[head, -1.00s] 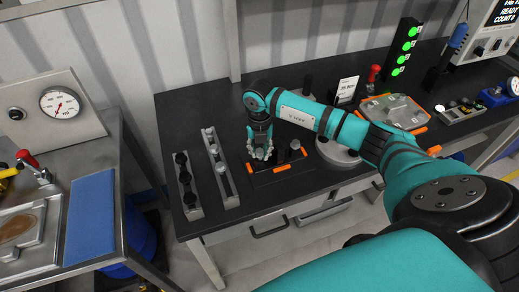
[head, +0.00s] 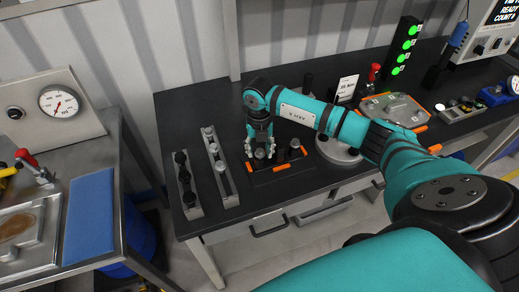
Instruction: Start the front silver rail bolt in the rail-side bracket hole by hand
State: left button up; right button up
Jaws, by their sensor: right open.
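My right gripper (head: 259,148) points down over the left part of a dark plate with orange edge pieces (head: 267,182). Its fingers are spread. A small grey round thing (head: 260,154) shows between the fingertips; it looks like a bolt head, but it is too small to tell how it sits or whether a finger touches it. Any bracket hole under the gripper is hidden. Silver bolts (head: 208,131) stand in the narrow grey rack (head: 229,190) left of the plate. My left gripper is out of view.
A second rack (head: 190,201) with black bolts stands farther left. Right of the gripper are dark upright parts (head: 295,146) on the plate and a round grey base (head: 338,153). A clear-lidded orange-edged tray (head: 392,110) lies farther right. The front table strip is clear.

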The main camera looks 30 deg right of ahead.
jog(key=n+b, duration=0.3)
jog(key=n, duration=0.3)
jog(key=shift+f, duration=0.15)
jog(key=n+b, duration=0.2)
jog(key=n, duration=0.2)
jog(key=shift+r+n+b, duration=0.2)
jog(key=shift+n+b, duration=0.35)
jog(key=shift+n, duration=0.65)
grip_shut()
